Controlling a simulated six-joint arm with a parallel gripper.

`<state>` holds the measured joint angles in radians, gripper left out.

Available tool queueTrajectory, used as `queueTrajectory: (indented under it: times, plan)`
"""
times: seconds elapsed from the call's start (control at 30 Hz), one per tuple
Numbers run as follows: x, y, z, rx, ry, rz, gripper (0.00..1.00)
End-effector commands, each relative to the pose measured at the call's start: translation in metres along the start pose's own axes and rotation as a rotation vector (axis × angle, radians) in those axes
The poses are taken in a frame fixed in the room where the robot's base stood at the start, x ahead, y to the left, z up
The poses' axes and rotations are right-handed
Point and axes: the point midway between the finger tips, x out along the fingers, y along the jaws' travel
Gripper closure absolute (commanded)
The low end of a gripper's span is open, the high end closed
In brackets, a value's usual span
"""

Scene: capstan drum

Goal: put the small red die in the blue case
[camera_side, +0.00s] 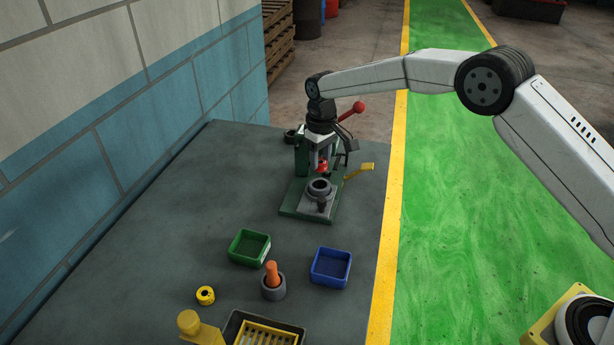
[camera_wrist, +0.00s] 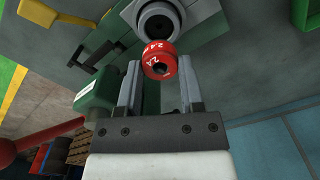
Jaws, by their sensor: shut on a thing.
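The small red die (camera_wrist: 158,60) is a short round piece with a hole and white marking that looks like "2.4". It sits between the two fingertips of my gripper (camera_wrist: 160,72). In the side view my gripper (camera_side: 321,158) points down over the green press, and the red die (camera_side: 322,168) shows at its tips, above the grey round seat. My gripper is shut on the die. The blue case (camera_side: 331,268) is an open square tray on the table, nearer the camera and empty. It does not show in the wrist view.
The green press (camera_side: 297,205) has a red-knobbed lever (camera_side: 358,107), a yellow lever (camera_side: 360,170) and a grey seat (camera_side: 319,190). An empty green tray (camera_side: 249,247), an orange-handled piece in a grey cup (camera_side: 273,285) and a yellow ring (camera_side: 205,295) stand nearer the camera. The left table is clear.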

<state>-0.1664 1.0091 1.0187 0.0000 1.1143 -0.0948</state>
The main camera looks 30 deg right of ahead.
Motion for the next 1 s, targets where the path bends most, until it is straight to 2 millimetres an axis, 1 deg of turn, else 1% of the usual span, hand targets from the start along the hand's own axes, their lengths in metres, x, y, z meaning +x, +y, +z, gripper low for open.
queueTrajectory:
  times: [0.17,0.37,0.67,0.87,1.0]
  plan:
    - [-0.005,-0.009,0.006,0.0,0.002,0.0,1.0]
    - [-0.012,-0.027,0.022,0.001,0.002,0.0,1.0]
    - [-0.025,-0.059,0.063,0.007,0.002,0.0,1.0]
    - [-0.032,-0.079,0.095,0.01,0.002,0.0,1.0]
    - [-0.035,-0.091,0.12,0.013,0.001,0.0,1.0]
